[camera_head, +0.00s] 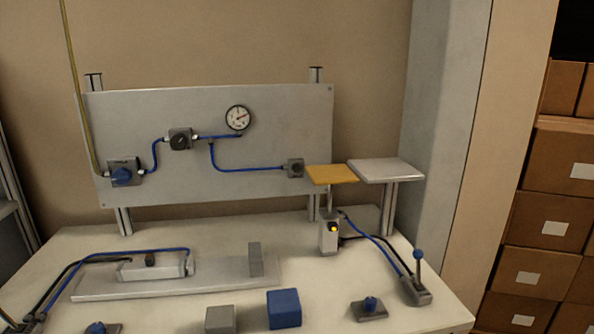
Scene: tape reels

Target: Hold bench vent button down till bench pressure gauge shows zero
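The round white pressure gauge (238,117) sits at the upper middle of the upright grey panel (270,150). Its needle is too small to read with certainty. A blue knob on a grey block (122,173) is at the panel's left, and a small grey square part with a dark round centre (296,168) is at its right end. I cannot tell which is the vent button. Neither gripper is in view.
A blue cube (284,308) and a grey block (220,319) stand at the bench's front. A blue-ball lever (418,256) rises at the right. An orange plate (331,174) and a grey plate (386,170) stand raised near the panel. A cylinder (150,268) lies left.

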